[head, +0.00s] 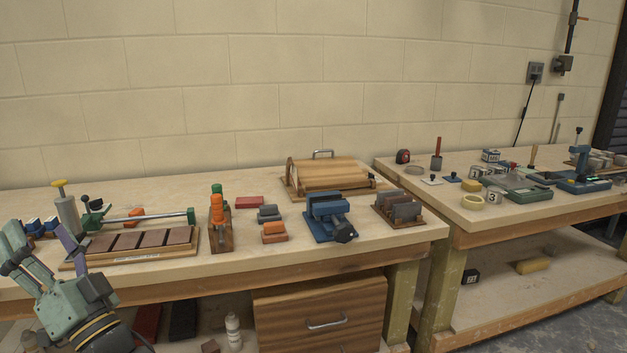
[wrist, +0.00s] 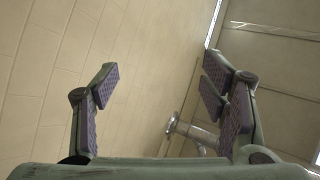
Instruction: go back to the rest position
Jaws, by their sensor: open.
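My gripper (head: 50,250) shows at the lower left of the head view, raised in front of the left end of the near bench. Its fingers are spread. In the wrist view my gripper (wrist: 160,105) is open, with purple finger pads facing each other and nothing between them. The wrist view looks toward the block wall and the ceiling, and no bench shows in it.
The near bench (head: 345,245) holds a wooden tray of brown tiles (head: 140,242), a blue vice (head: 328,218), a wooden roll-top box (head: 330,175) and small blocks.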

